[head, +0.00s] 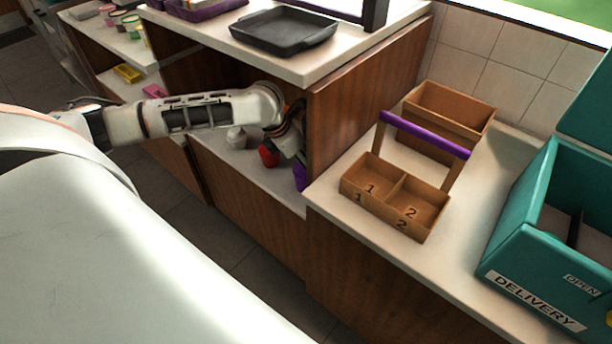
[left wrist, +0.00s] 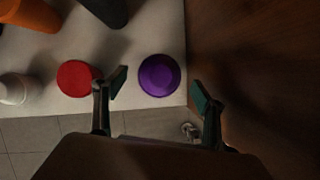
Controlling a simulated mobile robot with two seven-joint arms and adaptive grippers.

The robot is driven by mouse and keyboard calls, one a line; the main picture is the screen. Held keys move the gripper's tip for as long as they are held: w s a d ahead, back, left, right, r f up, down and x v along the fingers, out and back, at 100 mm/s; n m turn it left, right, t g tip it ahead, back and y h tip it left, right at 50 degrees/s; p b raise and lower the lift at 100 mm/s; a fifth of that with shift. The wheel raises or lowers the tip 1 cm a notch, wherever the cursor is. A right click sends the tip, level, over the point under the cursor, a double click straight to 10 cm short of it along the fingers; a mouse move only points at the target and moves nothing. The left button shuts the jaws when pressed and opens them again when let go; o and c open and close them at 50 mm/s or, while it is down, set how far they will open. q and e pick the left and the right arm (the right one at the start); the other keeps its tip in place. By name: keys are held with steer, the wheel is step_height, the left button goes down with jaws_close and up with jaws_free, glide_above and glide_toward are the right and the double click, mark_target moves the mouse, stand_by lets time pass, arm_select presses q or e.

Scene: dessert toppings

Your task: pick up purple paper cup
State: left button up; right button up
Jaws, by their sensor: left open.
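The purple paper cup (left wrist: 160,76) stands near the shelf's front edge in the left wrist view, seen from above. In the head view a part of it (head: 300,177) shows at the right end of the lower shelf, beside the wooden side panel. My left gripper (left wrist: 160,92) is open, with one finger to each side of the cup in the picture and the cup slightly beyond the tips. It holds nothing. In the head view my left arm reaches into the shelf, and the gripper is partly hidden there. My right gripper is not in view.
A red cup (left wrist: 76,78) stands close by the left finger. A white bottle-like item (left wrist: 14,89), an orange item (left wrist: 30,14) and a dark item (left wrist: 108,10) are further left. The wooden panel (left wrist: 250,60) is close on the right. A two-compartment carrier (head: 392,200) stands on the counter.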

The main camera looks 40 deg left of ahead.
arm_select(q)
steer(key=x, duration=0.4)
steer(key=shift+s+f+b, duration=0.15)
steer(key=shift+f+b, duration=0.05)
steer(key=shift+b, duration=0.2)
steer(key=shift+r, duration=0.1)
steer(key=c, duration=1.4)
steer(key=shift+r, duration=0.1)
